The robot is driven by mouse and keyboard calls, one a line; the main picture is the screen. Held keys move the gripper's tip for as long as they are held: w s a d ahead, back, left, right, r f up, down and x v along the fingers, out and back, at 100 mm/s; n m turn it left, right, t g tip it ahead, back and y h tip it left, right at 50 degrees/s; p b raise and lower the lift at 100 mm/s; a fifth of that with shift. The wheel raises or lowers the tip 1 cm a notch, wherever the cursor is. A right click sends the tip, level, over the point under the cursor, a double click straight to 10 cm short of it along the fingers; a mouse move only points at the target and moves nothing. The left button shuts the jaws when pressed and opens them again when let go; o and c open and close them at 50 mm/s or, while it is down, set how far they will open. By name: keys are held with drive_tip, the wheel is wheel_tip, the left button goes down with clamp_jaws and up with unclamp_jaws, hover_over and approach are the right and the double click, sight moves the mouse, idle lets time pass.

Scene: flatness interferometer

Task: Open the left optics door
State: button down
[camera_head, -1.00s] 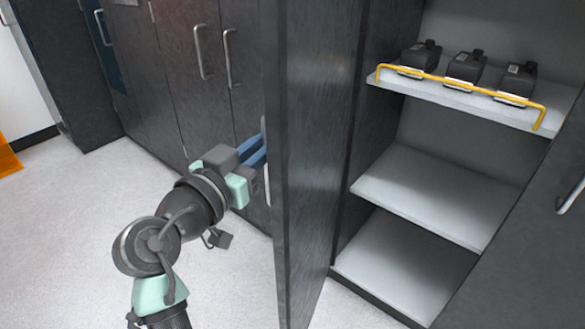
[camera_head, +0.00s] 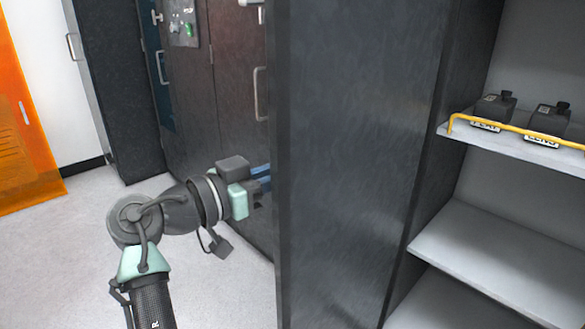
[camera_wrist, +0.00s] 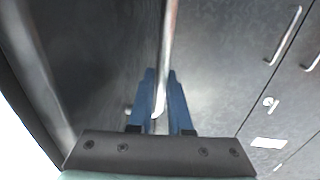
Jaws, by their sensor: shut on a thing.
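The open optics door (camera_head: 345,150) is a tall dark grey panel standing out from the cabinet, its broad face filling the middle of the head view. My gripper (camera_head: 265,179) is on the far left side of this door, its blue fingers partly hidden behind the door's edge. In the wrist view the blue fingers of my gripper (camera_wrist: 161,78) are shut around a slim metal handle (camera_wrist: 169,40), which runs up between them. The handle is hidden by the door in the head view.
The opened cabinet has pale shelves (camera_head: 490,255). Black devices (camera_head: 547,120) stand on the upper shelf behind a yellow rail (camera_head: 515,129). Closed dark cabinets with handles (camera_head: 261,93) line the back left. An orange panel (camera_head: 25,150) stands far left. Pale floor (camera_head: 75,235) is clear at left.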

drive_tip(key=shift+d, duration=0.25)
drive_tip(key=c, duration=1.1)
unclamp_jaws()
drive_tip(key=shift+d, duration=0.1)
drive_tip(key=p+v, duration=0.2)
drive_tip(key=v, duration=1.1)
drive_tip(key=shift+w, duration=0.1)
